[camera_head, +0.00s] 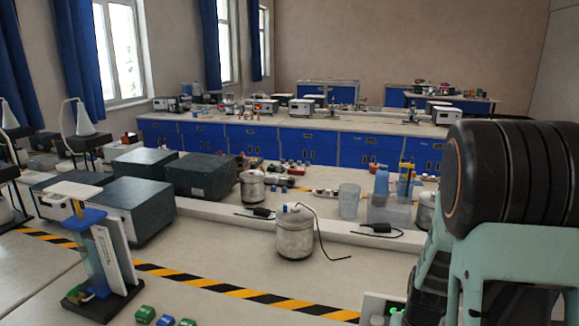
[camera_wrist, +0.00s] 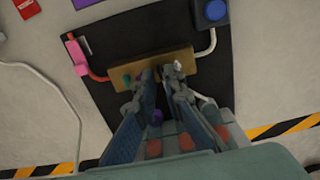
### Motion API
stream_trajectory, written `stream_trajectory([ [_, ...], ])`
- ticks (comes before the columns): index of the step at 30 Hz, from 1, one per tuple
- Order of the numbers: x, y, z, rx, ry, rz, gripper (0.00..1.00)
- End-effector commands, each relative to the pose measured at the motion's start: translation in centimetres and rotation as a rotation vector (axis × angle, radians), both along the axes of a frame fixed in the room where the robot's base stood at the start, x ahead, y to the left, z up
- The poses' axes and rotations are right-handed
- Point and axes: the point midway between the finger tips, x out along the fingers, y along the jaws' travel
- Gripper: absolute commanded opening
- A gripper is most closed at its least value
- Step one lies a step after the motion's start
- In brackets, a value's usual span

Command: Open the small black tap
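In the wrist view, a brown bar (camera_wrist: 120,72) lies across a black base (camera_wrist: 105,108). A red tube (camera_wrist: 95,75) joins it at the left and a pale tube at the right. Small green and pale fittings show on the bar. My gripper (camera_wrist: 159,74) reaches over the bar's middle, its two fingertips close together with a narrow dark gap between them. I cannot make out the small black tap for certain; the fingertips cover that part of the bar. Whether they touch anything is unclear. In the head view my arm fills the right side and my gripper does not show.
In the wrist view, a pink piece (camera_wrist: 76,55) stands left of the bar and a blue round-topped piece (camera_wrist: 211,12) at upper right. A pale cable (camera_wrist: 68,97) runs along the left. In the head view, a metal can (camera_head: 295,235) stands on the bench.

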Motion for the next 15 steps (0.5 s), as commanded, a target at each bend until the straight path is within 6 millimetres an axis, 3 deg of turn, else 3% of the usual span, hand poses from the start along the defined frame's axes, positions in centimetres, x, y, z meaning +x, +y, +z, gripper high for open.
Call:
stream_trajectory([
  [15,0.01,0.00,-0.11,0.000,0.000,0.000,0.09],
])
